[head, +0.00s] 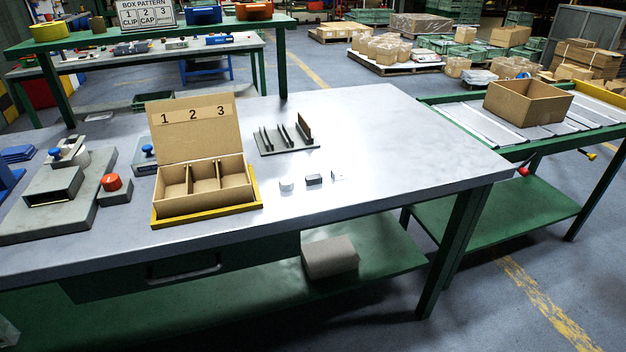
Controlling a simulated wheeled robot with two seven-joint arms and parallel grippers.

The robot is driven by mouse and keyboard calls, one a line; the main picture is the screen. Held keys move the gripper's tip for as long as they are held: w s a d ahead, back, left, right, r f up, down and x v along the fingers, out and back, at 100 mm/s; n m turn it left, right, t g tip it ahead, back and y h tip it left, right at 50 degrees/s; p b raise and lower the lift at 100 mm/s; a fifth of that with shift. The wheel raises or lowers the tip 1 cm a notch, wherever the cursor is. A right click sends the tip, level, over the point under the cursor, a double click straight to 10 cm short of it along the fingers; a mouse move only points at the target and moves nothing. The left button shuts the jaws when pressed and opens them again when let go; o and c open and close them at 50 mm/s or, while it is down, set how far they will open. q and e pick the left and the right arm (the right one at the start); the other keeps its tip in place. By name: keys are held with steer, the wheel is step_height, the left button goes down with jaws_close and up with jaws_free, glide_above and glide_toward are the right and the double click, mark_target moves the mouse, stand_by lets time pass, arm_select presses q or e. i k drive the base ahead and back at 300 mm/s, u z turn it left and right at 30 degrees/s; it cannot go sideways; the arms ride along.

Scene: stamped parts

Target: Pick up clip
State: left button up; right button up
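Three small parts lie in a row on the grey metal table (400,130), right of the cardboard box. They are a pale, rounded part (287,185), a dark block-like part (314,179) and a small, light part with a dark mark (338,175). They are too small to tell for certain which one is the clip. The open cardboard box (236,201) has three compartments, marked 1, 2 and 3 on its raised lid, and they look empty. It sits in a yellow-edged tray (258,200). Neither of my grippers shows in the head view.
A grey rack with upright dividers (290,145) stands behind the small parts. A press-like fixture (60,195) and a red button (112,182) are at left. An open carton (528,103) sits on the roller conveyor (470,115) at right. The table's right part is clear.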

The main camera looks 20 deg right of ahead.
mark_target(316, 179)
steer(key=k, duration=0.6)
steer(key=u, duration=0.45)
steer(key=i, duration=1.3)
steer(key=z, duration=0.45)
